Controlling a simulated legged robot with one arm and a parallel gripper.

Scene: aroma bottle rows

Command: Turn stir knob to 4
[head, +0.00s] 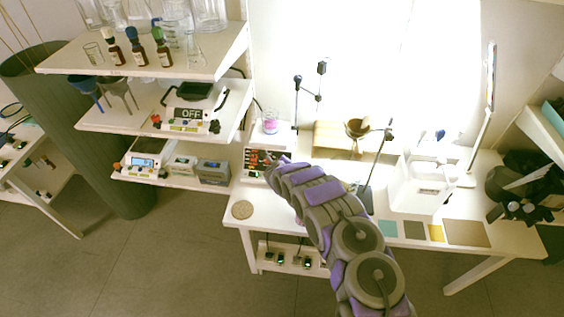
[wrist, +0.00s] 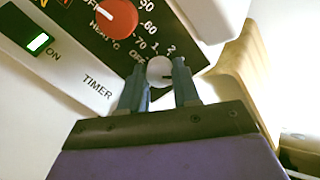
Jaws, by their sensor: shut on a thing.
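The stir knob (wrist: 159,71) is a small, pale grey round knob on the black panel of the hotplate (wrist: 75,62), with the digits 1 and 2 printed above it. My gripper (wrist: 158,78) has its two dark fingers shut on it, one on each side. A small dark mark shows at the knob's lower right; I cannot tell which number it points to, and the higher numbers are not visible. In the head view the hotplate (head: 284,135) stands on the white table, with my gripper (head: 268,170) at its front panel.
The red heat knob (wrist: 116,17) sits close, up and left of the stir knob. A lit green switch (wrist: 38,42) marked ON is further left. A beaker of pink liquid (head: 270,124) stands on the hotplate. A wooden box (head: 335,139) is to its right.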

